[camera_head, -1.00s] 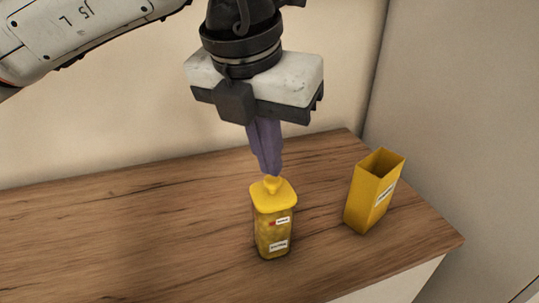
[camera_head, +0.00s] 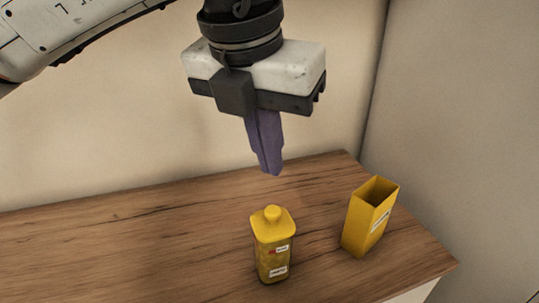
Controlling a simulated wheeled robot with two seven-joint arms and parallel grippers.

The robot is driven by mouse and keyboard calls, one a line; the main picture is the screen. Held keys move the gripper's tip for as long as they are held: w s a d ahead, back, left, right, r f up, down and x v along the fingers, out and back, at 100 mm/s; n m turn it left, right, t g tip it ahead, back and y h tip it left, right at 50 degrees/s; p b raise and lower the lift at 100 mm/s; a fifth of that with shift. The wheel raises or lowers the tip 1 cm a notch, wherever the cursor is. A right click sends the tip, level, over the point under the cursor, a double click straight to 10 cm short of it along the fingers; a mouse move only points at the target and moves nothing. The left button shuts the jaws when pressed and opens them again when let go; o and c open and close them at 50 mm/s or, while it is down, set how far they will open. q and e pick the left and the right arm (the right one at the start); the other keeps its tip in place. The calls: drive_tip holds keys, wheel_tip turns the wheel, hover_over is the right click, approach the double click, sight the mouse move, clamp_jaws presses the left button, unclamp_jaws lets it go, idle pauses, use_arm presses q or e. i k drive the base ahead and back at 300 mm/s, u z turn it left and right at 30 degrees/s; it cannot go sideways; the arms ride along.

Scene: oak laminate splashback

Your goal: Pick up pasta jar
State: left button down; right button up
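The pasta jar (camera_head: 273,250) has a yellow lid with a round knob and a see-through body with yellowish contents and white labels. It stands upright on the wooden counter. My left gripper (camera_head: 271,172) points down above the jar, with its purple fingertips apart from the knob and a visible gap between. The fingers overlap from this angle, so their opening is hard to judge. Nothing shows held between them. My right gripper is not in view.
An open-topped yellow container (camera_head: 368,218) with a white label stands to the right of the jar. The wooden counter (camera_head: 120,250) is clear on the left. A pale wall rises behind, and a grey wall stands on the right.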

sight(272, 261)
drive_tip(key=k, duration=1)
